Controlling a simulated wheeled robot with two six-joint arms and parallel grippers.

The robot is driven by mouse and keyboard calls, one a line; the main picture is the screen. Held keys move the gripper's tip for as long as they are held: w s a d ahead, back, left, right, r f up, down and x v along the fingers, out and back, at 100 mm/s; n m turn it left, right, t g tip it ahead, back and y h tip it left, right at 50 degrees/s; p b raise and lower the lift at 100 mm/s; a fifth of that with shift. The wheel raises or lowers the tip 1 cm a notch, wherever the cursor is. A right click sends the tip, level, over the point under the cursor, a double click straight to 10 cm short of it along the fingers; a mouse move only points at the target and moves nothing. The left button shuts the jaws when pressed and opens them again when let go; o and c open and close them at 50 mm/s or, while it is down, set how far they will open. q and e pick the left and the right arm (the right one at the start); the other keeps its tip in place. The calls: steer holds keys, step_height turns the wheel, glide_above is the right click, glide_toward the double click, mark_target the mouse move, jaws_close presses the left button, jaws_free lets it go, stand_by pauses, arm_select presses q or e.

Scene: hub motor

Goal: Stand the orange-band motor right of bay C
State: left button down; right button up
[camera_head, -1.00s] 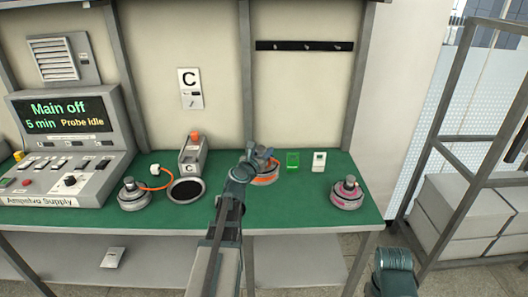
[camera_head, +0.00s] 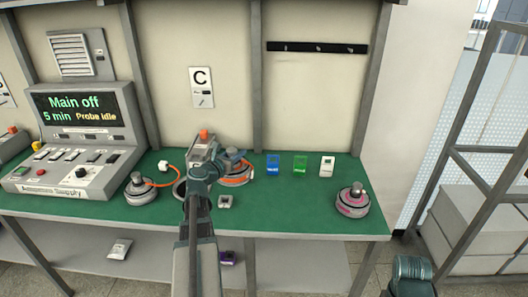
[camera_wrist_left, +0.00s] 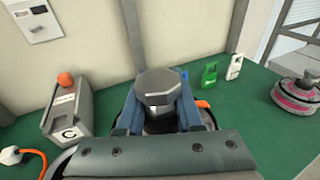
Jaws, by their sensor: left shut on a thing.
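The orange-band motor (camera_head: 237,179) is a round grey motor with an orange stripe, just right of bay C's holder (camera_head: 204,147). The holder shows its C label in the left wrist view (camera_wrist_left: 66,110). My left gripper (camera_head: 228,157) is shut on the motor's top stub (camera_wrist_left: 158,88), with a blue finger on each side. The motor looks upright; I cannot tell whether its base touches the green bench. My left arm hides much of bay C's dark round pad (camera_head: 179,190) and part of the motor.
A plain grey motor (camera_head: 139,189) with an orange cable stands left of bay C. Blue (camera_head: 273,165), green (camera_head: 300,165) and white (camera_head: 327,167) tags stand to the right. A pink-band motor (camera_head: 353,200) is near the bench's right end. A small grey item (camera_head: 225,202) lies in front.

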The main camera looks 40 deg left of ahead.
arm_select(q)
steer(key=s+a, duration=1)
steer(key=s, duration=0.5)
steer(key=shift+a+r, duration=0.15)
steer(key=shift+r, duration=0.05)
steer(key=w+d, duration=2.4)
steer(key=shift+w, duration=0.35)
steer(key=shift+f, duration=0.15)
step_height(320, 180, down, 11)
steer(key=b, duration=1.1)
steer(key=shift+n+y, duration=0.3)
steer(key=shift+y, duration=0.1)
steer(key=shift+b, duration=0.3)
